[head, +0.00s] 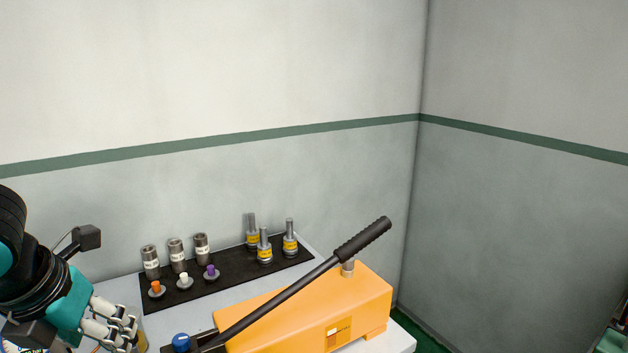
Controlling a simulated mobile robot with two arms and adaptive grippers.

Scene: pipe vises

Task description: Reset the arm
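My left arm comes in at the lower left. Its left gripper (122,334) is at the picture's bottom edge, left of the table's black mat, with pale jointed fingers pointing right and down. A small yellowish thing shows right beside the fingertips; I cannot tell whether they touch it. The finger gap is not clear. My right gripper is not in view. An orange machine (330,310) stands on the table with a long black lever (295,288) slanting up to the right, ending in a ribbed grip. A blue knob (181,342) sits near the lever's low end.
A black mat (222,273) on the grey table (402,338) holds several metal cylinders, yellow-banded metal pieces and small pieces with orange, white and purple tops. Walls stand close behind and to the right. A teal-green thing (611,341) shows at the bottom right corner.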

